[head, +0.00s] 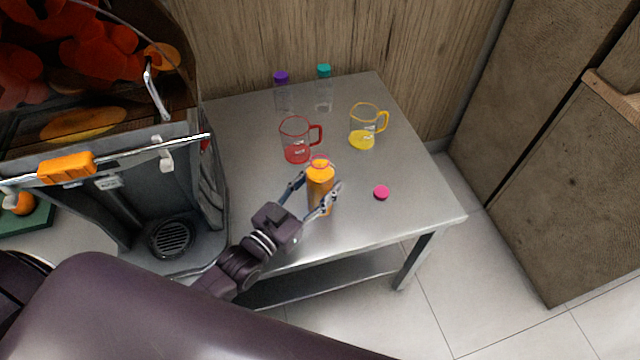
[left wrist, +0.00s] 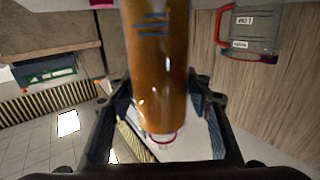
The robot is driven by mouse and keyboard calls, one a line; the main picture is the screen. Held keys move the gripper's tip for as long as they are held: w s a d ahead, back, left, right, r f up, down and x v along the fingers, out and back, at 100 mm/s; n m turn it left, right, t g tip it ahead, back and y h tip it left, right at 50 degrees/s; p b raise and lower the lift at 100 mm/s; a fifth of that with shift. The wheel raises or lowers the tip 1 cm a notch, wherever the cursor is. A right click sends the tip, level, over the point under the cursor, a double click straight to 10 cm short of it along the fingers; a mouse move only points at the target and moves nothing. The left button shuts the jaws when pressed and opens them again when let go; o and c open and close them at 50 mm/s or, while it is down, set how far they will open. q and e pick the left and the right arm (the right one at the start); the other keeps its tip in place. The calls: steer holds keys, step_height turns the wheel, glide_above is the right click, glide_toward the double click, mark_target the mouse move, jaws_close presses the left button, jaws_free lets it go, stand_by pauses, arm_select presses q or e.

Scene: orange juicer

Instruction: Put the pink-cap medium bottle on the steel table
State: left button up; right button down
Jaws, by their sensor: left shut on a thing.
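The bottle (head: 320,174) is clear, full of orange juice, and uncapped, with a pink ring at its neck. My left gripper (head: 320,184) is shut on its body near the front of the steel table (head: 400,218). I cannot tell whether its base touches the tabletop. In the left wrist view the bottle (left wrist: 158,60) fills the space between the fingers, with the pink neck ring at its lower end in the picture. The pink cap (head: 381,192) lies loose on the table to the right of the bottle. My right gripper is not in view.
A red-rimmed measuring jug (head: 296,153) stands just behind the bottle. A yellow jug (head: 361,139) stands behind right. Purple-capped (head: 282,95) and teal-capped (head: 324,95) bottles stand at the back. The juicer (head: 110,150) is at left.

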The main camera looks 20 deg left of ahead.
arm_select(q)
steer(key=shift+f, duration=0.1)
steer(key=shift+f, duration=0.15)
steer(key=o, duration=1.7)
steer(key=shift+f, duration=0.15)
steer(key=v, duration=1.2)
steer(key=shift+r+b, duration=0.25)
steer(key=shift+b, duration=0.1)
